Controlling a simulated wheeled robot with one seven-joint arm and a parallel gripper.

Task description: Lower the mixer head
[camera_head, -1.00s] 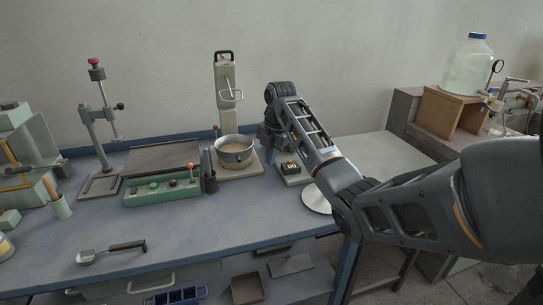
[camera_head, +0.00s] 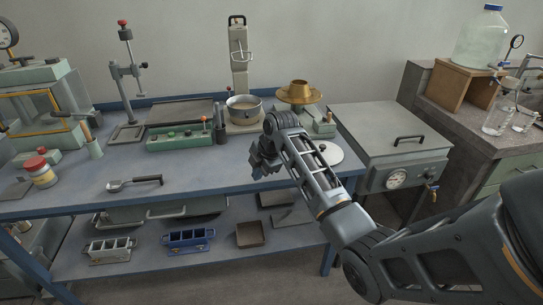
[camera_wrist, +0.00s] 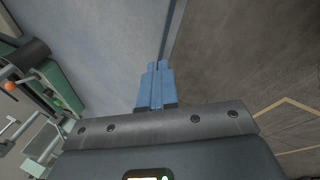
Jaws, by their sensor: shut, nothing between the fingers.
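The mixer (camera_head: 238,45) stands at the back of the bench. Its pale head is tipped up, pointing upward, with a wire beater on its front face. A metal mixing bowl (camera_head: 243,116) with pale contents sits on the mixer's base below. My gripper (camera_head: 256,168) is in front of the mixer and to the right of the spoon, over the front part of the bench, well apart from the head. In the wrist view its blue fingers (camera_wrist: 155,84) are together and empty, above the bench's edge. The mixer head is not visible in the wrist view.
A green control box (camera_head: 180,138) with a red-tipped lever stands left of the bowl. A scoop (camera_head: 135,183) lies at the front left. An oven-like box (camera_head: 392,135) is at right. The front middle bench is clear.

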